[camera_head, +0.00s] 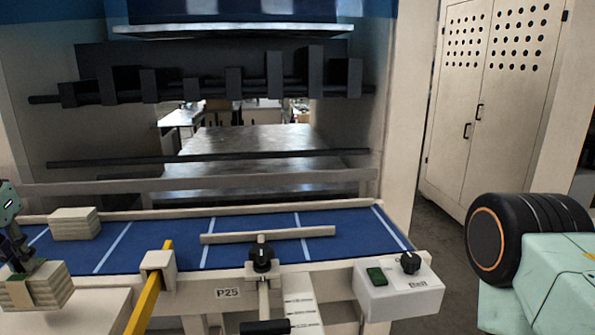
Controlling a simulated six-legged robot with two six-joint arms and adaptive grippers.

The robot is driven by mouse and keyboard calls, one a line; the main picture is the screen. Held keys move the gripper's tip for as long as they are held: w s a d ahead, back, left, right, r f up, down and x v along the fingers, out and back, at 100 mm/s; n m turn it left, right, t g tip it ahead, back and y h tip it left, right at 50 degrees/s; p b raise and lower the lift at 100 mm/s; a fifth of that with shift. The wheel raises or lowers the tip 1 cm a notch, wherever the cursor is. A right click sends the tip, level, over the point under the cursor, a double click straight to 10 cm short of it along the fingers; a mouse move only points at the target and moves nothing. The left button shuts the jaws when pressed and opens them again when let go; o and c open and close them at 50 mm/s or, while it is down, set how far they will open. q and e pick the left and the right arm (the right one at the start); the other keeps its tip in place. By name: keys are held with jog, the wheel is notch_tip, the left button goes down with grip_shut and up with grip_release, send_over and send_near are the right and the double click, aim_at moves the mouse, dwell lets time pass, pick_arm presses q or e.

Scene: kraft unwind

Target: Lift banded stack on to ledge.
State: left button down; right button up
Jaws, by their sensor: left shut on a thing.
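My left gripper (22,258) comes in at the left edge and is shut on a banded stack (52,290). A second pale layered stack (74,223) sits on the blue top at the left, behind the held one. My right gripper is not in view.
A yellow bar (150,290) in a pale bracket, a black knob (261,257) and a control box (398,287) stand along the front edge. A perforated cabinet (490,100) is at the back right. Blue top between is clear.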

aim_at(24, 272)
pick_arm(q)
jog(key=shift+f+b, duration=1.1)
jog(key=shift+f, duration=0.75)
jog(key=shift+r, duration=0.1)
jog(key=shift+f, duration=0.4)
jog(key=c, duration=1.3)
grip_release()
